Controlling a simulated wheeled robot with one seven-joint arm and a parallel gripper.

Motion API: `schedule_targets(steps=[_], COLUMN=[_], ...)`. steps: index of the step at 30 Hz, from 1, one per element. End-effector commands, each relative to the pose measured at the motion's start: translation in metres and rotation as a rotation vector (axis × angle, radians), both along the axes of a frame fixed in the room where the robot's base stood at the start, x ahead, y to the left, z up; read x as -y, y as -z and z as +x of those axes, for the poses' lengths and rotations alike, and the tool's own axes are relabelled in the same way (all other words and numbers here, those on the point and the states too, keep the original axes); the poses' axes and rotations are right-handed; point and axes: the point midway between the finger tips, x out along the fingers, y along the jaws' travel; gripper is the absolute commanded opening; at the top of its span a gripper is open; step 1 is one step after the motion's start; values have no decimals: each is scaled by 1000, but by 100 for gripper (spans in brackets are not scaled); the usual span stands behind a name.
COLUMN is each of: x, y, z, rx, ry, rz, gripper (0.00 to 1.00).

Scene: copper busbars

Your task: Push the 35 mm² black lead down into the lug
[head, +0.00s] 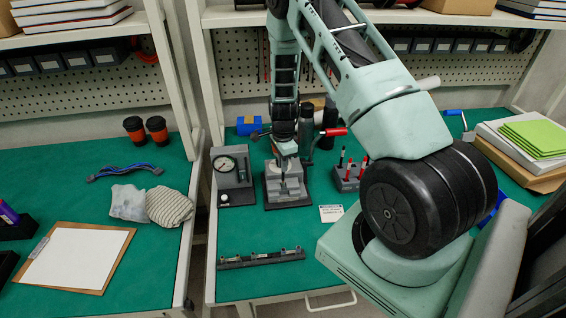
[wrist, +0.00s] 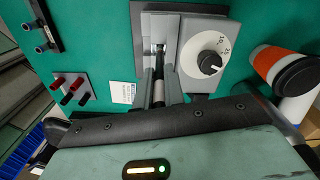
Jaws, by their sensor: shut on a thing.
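My gripper (head: 286,158) points down over the grey holding block (head: 287,185) on the right-hand bench. In the wrist view my gripper (wrist: 159,82) is shut on the black lead (wrist: 158,72), which lies between the two grey fingers. A small shiny metal part, seemingly the lug (wrist: 160,46), shows just beyond the fingertips in the block. The fingers and the block's walls hide part of the lead's lower end. I cannot tell how deep it sits in the lug.
A dial box (head: 233,172) stands close left of the block. A rack with red and black leads (head: 347,176) and a white card (head: 331,213) are to the right. A dark bar with several metal posts (head: 262,258) lies in front. Bare green bench separates them.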

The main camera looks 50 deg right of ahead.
Motion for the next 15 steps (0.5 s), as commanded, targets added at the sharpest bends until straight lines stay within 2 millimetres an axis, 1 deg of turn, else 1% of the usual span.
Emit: schedule_targets(steps=[10,15], x=[0,0], y=[0,3], z=[0,0], rx=[1,0], ry=[0,0], rz=[0,0], gripper=[0,0])
